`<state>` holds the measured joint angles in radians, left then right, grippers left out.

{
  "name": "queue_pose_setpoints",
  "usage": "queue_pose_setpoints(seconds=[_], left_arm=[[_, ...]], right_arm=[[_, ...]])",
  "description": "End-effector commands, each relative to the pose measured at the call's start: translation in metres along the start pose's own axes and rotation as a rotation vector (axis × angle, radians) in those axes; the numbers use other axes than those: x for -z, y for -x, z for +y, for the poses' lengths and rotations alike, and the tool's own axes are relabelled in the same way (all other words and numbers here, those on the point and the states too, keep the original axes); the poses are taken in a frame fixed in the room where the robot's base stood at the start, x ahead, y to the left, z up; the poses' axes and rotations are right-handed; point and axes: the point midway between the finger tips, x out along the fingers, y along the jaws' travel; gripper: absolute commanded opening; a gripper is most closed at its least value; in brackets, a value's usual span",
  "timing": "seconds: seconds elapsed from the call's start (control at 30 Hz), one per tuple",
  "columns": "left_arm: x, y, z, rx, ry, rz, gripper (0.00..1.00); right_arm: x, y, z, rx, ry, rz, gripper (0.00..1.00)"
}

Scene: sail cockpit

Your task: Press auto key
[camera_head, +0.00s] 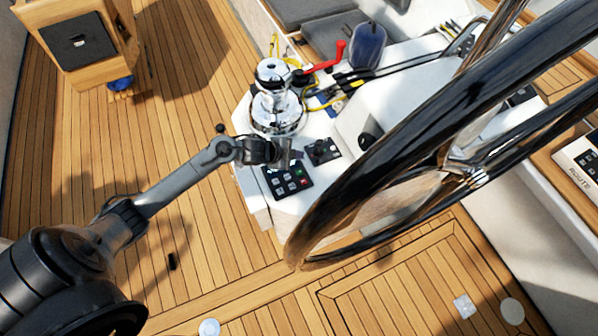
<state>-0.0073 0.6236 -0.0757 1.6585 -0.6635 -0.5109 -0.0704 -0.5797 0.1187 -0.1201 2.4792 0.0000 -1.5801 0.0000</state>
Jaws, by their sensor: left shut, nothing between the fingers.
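A small black keypad (287,181) with several pale keys, one red key and one green key sits on the white console top. Its labels are too small to read, so I cannot tell which key is the auto key. My left gripper (286,159) is shut and empty, with its fingertips just above the far edge of the keypad in the picture. I cannot tell whether it touches the panel. Part of the keypad's upper edge is close behind the gripper. My right gripper is out of view.
A large black steering wheel (318,206) stands just right of the keypad. A second small black panel (322,151) lies beside the gripper. Open teak deck (190,190) lies to the left.

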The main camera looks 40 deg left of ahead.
Motion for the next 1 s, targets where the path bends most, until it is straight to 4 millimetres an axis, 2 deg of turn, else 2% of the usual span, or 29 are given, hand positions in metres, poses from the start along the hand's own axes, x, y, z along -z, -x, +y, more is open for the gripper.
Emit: queue_pose_setpoints(seconds=[0.6, 1.0], left_arm=[[-0.033, -0.044, 0.033, 0.0, 0.0, -0.001, 0.0], [-0.043, -0.059, 0.043, 0.0, 0.0, 0.0, 0.0]], right_arm=[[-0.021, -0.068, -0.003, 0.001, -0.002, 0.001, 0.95], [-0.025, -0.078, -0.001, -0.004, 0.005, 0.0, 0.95]])
